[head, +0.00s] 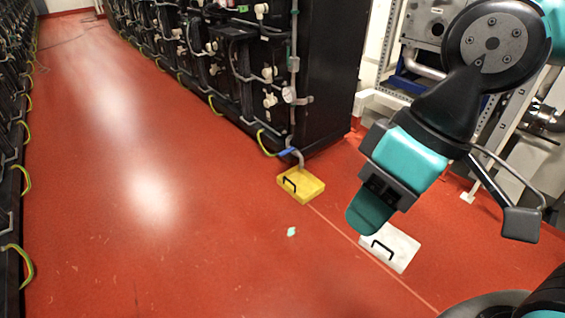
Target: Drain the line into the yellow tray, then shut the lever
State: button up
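The yellow tray (306,188) sits on the red floor at the foot of the black battery rack's near end. It has a dark handle on its left side. A thin grey line (293,65) runs down the rack's end and curves out just above the tray. A small blue lever (287,152) shows beside the line's lower end; its exact position is too small to tell. No liquid can be made out. My gripper (367,216) hangs to the right of the yellow tray, apart from it, pointing down and left. Its fingers overlap in this view, so their opening is hidden.
A small pale scrap (291,232) lies on the floor. Battery racks line both sides of a clear red aisle. Pipes and a metal frame (505,118) stand at right.

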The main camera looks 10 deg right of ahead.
aim_at(288, 150)
jog(key=u, duration=0.7)
jog(key=i, duration=1.05)
jog(key=z, duration=0.4)
